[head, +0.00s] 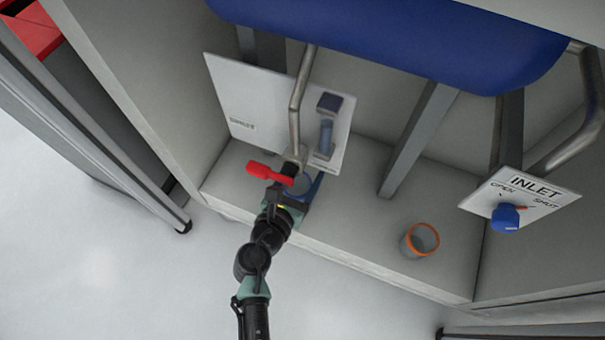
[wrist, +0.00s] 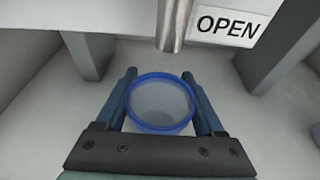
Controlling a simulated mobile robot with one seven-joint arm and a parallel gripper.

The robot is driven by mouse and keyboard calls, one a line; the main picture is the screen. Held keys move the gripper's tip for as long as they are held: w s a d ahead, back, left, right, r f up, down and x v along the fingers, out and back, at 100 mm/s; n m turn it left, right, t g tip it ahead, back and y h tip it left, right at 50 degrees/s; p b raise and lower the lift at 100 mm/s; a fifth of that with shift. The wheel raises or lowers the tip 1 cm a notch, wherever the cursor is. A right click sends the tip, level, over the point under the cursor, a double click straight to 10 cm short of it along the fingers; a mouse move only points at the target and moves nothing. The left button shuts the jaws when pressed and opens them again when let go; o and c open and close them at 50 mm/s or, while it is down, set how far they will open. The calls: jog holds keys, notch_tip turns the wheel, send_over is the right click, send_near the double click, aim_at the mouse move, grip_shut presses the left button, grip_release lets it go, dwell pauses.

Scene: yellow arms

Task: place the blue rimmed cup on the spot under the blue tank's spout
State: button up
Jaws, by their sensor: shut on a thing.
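The blue rimmed cup (wrist: 160,104) stands upright between the two fingers of my gripper (wrist: 162,100) in the wrist view. My gripper is shut on its sides, and the open top faces up. In the head view the cup (head: 302,184) is partly hidden by my gripper (head: 297,191) and a red lever. The metal spout (head: 297,110) comes down from the blue tank (head: 390,40). Its lower end (wrist: 173,35) shows just beyond the cup's far rim in the wrist view. I cannot tell whether the cup's base touches the shelf.
A red lever (head: 269,174) sits by the spout's lower end. An orange rimmed cup (head: 421,240) stands on the grey shelf (head: 350,225) to the right. A white panel (head: 245,100) is behind the spout. The INLET panel (head: 520,192) has a blue knob (head: 505,217). Grey struts stand behind.

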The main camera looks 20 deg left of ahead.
aim_at(291, 196)
jog(key=shift+f, duration=0.2)
jog(key=o, duration=1.5)
jog(key=shift+r, duration=0.1)
jog(key=shift+s+r, duration=0.15)
jog(key=shift+r, duration=0.1)
jog(key=shift+p+v, duration=2.85)
jog(key=shift+v, duration=3.05)
jog(key=shift+f, duration=0.1)
